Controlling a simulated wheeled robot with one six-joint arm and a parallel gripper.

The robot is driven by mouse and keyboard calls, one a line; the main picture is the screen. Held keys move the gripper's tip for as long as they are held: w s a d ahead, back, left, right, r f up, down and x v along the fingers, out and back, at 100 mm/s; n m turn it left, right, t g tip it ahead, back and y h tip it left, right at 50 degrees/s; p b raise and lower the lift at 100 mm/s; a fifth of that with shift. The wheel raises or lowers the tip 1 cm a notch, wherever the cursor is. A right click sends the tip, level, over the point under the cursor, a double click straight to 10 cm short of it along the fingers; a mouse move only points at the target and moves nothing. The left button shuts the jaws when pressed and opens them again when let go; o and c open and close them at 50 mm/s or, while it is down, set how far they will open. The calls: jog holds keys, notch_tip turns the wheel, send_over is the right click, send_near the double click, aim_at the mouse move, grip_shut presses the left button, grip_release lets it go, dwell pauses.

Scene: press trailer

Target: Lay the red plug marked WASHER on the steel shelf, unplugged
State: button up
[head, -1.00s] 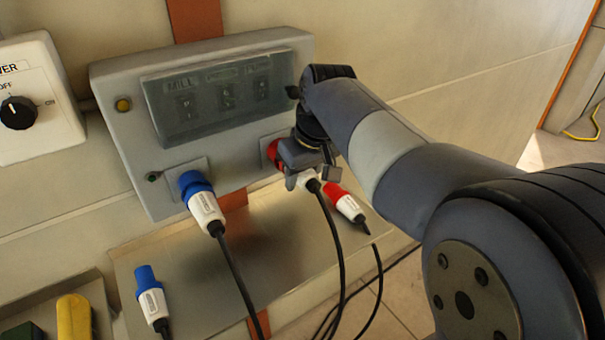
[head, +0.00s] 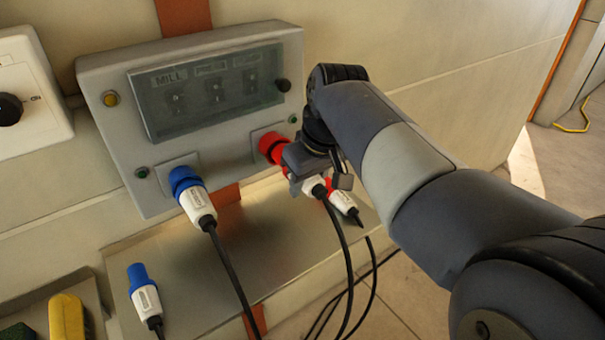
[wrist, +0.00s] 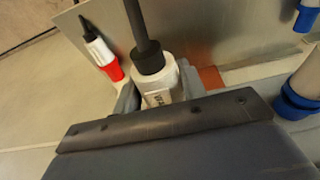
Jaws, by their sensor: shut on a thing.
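My gripper (head: 308,172) is shut on a white-bodied plug (head: 314,187) with a black cable, in front of the right, red socket (head: 272,147). In the wrist view the held plug (wrist: 160,88) shows a partly hidden label that starts "WA". Its front end is hidden by my gripper, so I cannot tell whether it is still in the socket. The steel shelf (head: 255,245) lies below the panel. Another red and white plug (head: 344,203) lies at its right end, partly behind my gripper; it also shows in the wrist view (wrist: 103,52).
A blue plug (head: 192,197) sits in the left socket of the grey panel (head: 120,155). A loose blue plug (head: 143,294) lies on the shelf's left part. The shelf's middle is bare apart from a crossing cable. A white switch box (head: 30,95) is at left.

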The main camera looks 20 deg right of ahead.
aim_at(320, 187)
jog(key=shift+s+d, duration=0.25)
jog(key=shift+s, duration=0.5)
jog(key=shift+s+d, duration=0.25)
jog(key=shift+s, duration=0.5)
